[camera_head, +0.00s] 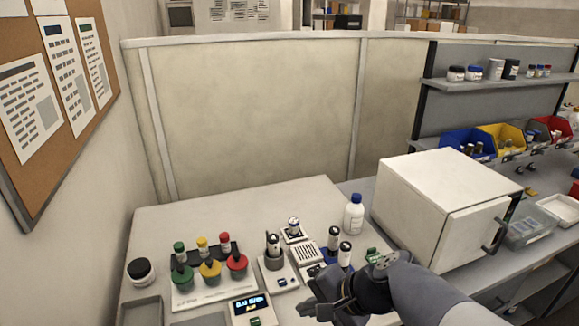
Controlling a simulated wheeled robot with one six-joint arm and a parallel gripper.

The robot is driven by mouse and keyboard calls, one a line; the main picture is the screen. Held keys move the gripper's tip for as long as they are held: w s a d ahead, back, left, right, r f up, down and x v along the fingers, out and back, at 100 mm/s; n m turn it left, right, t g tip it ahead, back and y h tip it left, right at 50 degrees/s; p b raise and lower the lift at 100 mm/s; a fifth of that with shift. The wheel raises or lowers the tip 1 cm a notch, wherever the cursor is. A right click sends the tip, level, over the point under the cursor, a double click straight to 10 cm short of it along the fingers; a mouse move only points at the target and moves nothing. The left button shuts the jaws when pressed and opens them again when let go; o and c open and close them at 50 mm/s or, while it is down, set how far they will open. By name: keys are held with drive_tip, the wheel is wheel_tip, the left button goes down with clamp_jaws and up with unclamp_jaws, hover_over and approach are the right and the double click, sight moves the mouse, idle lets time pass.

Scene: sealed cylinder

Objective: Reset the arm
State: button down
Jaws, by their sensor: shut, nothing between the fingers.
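My arm (385,286) reaches in from the lower right over the front of the bench. My gripper (322,307) is shut and empty, low in the picture near the bench's front edge. It is just right of a small device with a lit display (250,305).
A rack with green, yellow and red capped items (209,270) is at left, beside a dark jar (141,270). A white bottle (354,213) and a large white box with a handle (440,205) stand behind and right. A partition (260,110) closes the back.

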drive_tip(key=shift+a+f+m, duration=0.2)
drive_tip(key=shift+f+m, duration=0.2)
drive_tip(key=shift+f, duration=0.25)
